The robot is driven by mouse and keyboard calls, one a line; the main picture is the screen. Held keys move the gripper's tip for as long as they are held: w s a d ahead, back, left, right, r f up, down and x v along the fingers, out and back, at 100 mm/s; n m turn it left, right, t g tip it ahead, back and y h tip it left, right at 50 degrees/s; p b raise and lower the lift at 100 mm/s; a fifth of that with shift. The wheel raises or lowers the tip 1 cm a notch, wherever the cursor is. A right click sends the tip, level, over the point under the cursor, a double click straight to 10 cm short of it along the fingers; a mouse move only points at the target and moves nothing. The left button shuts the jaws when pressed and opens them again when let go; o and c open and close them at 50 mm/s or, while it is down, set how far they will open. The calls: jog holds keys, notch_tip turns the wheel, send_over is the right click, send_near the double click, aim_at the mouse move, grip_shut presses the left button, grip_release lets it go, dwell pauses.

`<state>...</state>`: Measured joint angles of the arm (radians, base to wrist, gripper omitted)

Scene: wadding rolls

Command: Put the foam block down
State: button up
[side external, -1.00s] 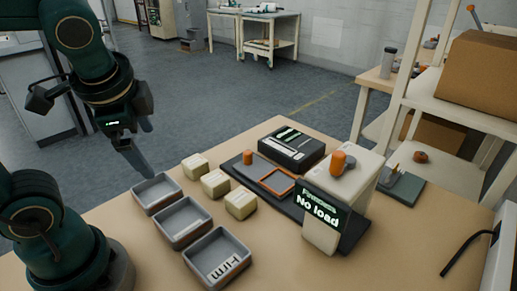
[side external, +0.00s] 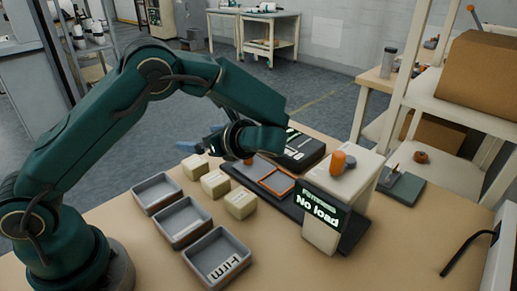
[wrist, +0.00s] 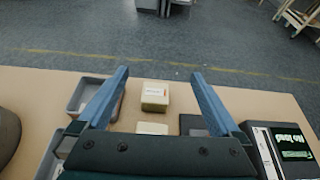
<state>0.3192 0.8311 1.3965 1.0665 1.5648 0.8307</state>
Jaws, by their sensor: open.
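Three cream foam blocks stand on the table: a far one (side external: 195,167), a middle one (side external: 214,184) and a near one (side external: 240,204). None is held. My gripper (side external: 192,149) is just above and behind the far block, apart from it as far as I can tell. In the wrist view my gripper (wrist: 158,78) has its two blue fingers wide apart with nothing between the tips. One labelled block (wrist: 155,97) shows beyond and below the fingertips, and part of another (wrist: 152,128) shows nearer, partly hidden by the gripper body.
Three grey bins, far (side external: 157,204), middle (side external: 182,237) and near (side external: 217,273), line the left side; the near one is labelled "Firm". A tester (side external: 320,235) reading "No load" stands right, with an empty orange frame (side external: 293,183) on its dark base. A black device (side external: 302,158) is behind.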

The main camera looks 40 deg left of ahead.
aim_at(198, 164)
notch_tip(198, 164, down, 5)
jog(key=shift+d+f, duration=0.1)
jog(key=shift+d, duration=0.05)
notch_tip(198, 164, down, 2)
jog(key=shift+s+f, duration=0.1)
jog(key=shift+f, duration=0.05)
jog(key=shift+x, duration=1.15)
jog(key=shift+a+f, duration=0.15)
jog(key=shift+a, duration=0.2)
jog(key=c, duration=1.5)
jog(key=shift+c, duration=0.2)
